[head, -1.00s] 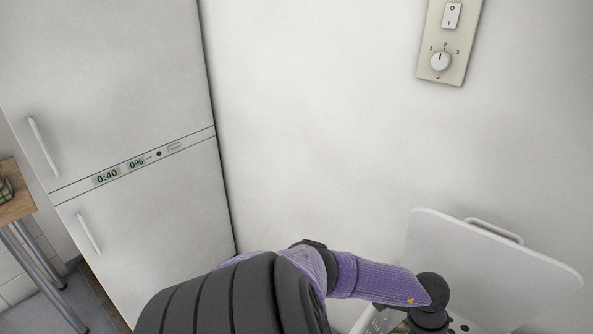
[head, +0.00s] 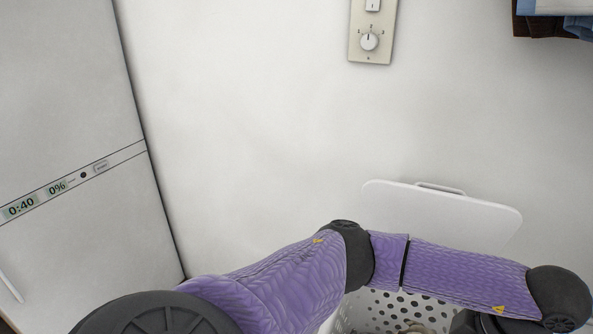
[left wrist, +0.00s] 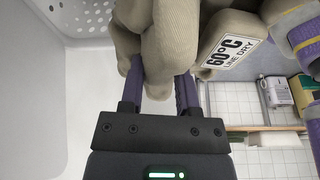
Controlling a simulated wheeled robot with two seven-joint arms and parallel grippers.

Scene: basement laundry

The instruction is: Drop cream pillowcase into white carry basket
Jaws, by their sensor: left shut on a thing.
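The cream pillowcase (left wrist: 170,35) is bunched between the fingers of my left gripper (left wrist: 158,82) in the left wrist view. It carries a white tag reading 60°C LINE DRY. The white carry basket (head: 402,311) shows at the bottom of the head view, with holes in its wall and a white lid (head: 440,212) standing up behind it. A white perforated wall (left wrist: 80,15) also lies left of the pillowcase in the left wrist view. My left arm crosses in front of the basket in the head view and hides much of it. The left gripper's fingers are hidden there. My right gripper is not in view.
A tall white cabinet (head: 70,110) with a 0:40 display stands at the left. A switch panel (head: 372,30) is on the pale wall (head: 250,120). A dark shelf or basket with blue cloth (head: 560,10) is at the top right. Small containers (left wrist: 278,92) show in the left wrist view.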

